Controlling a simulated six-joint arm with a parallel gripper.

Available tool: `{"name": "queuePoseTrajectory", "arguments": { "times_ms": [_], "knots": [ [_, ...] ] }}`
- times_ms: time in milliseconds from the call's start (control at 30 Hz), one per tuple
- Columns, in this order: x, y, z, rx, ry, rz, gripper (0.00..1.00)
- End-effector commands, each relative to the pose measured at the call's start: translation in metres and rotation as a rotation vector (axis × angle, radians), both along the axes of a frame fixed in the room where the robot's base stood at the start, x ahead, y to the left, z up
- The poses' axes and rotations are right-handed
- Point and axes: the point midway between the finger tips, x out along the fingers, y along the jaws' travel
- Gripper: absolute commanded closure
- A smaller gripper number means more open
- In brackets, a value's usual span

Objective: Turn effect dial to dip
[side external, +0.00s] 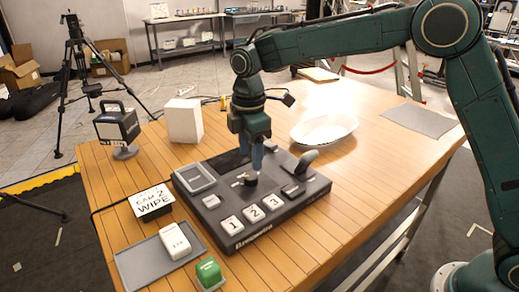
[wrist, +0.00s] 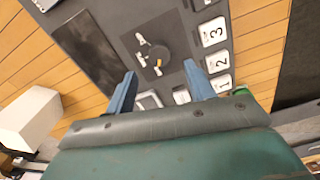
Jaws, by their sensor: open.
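The effect dial is a dark round knob (wrist: 157,55) with a small pale mark, on the dark grey switcher panel (wrist: 200,45) in the wrist view. Small white markings surround it, too small to read. In the side view the dial (side external: 250,179) sits mid-panel on the switcher (side external: 290,203), partly hidden by my gripper (side external: 257,165). In the wrist view my gripper (wrist: 160,72) is open and empty, its two blue fingers spread either side of the dial's near side. I cannot tell whether the fingertips touch anything.

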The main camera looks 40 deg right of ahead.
Motion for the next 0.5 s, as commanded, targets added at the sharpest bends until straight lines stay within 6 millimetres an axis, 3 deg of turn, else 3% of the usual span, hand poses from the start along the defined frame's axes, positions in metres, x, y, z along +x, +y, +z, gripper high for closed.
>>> {"name": "queuePoseTrajectory", "arguments": {
  "times_ms": [200,500],
  "knots": [
    [-0.001,0.0,-0.033,-0.001,0.002,0.0,0.46],
    [0.0,0.0,-0.057,-0.001,0.001,0.0,0.46]
  ]
}}
